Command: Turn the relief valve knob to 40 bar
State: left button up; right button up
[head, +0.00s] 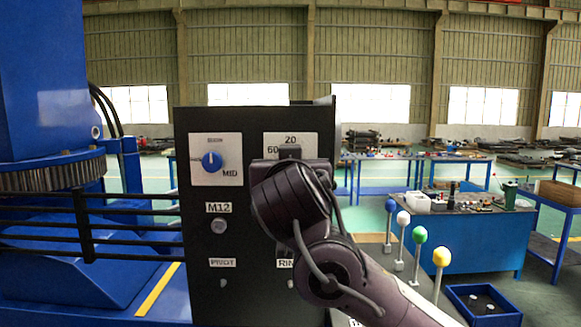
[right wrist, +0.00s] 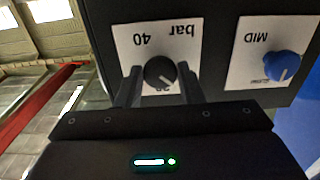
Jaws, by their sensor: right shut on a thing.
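The relief valve knob (right wrist: 160,72) is black, on a white dial plate (right wrist: 125,38) that reads "40", "bar" and a partly covered "20", upside down in the right wrist view. My right gripper (right wrist: 159,75) is shut on this knob, one finger on each side. The knob's short white mark seems to point to the lower right there, away from "40". In the head view the plate (head: 307,140) shows "20" and "60"; my right gripper and arm cover the knob. My left gripper is not in view.
The black panel (head: 195,260) also has a blue knob (head: 212,161) beside the dial, marked "MID", and labels "M12" and "PIVOT". Colored ball levers (head: 420,236) stand to the right. A blue crane base (head: 60,250) is at left, workbenches (head: 480,240) behind.

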jog(key=shift+f, duration=0.1)
jog(key=shift+d+n+b, duration=0.1)
jog(key=shift+n+b, duration=2.4)
jog(key=shift+n, duration=4.7)
jog(key=o, duration=1)
jog(key=shift+c, duration=0.2)
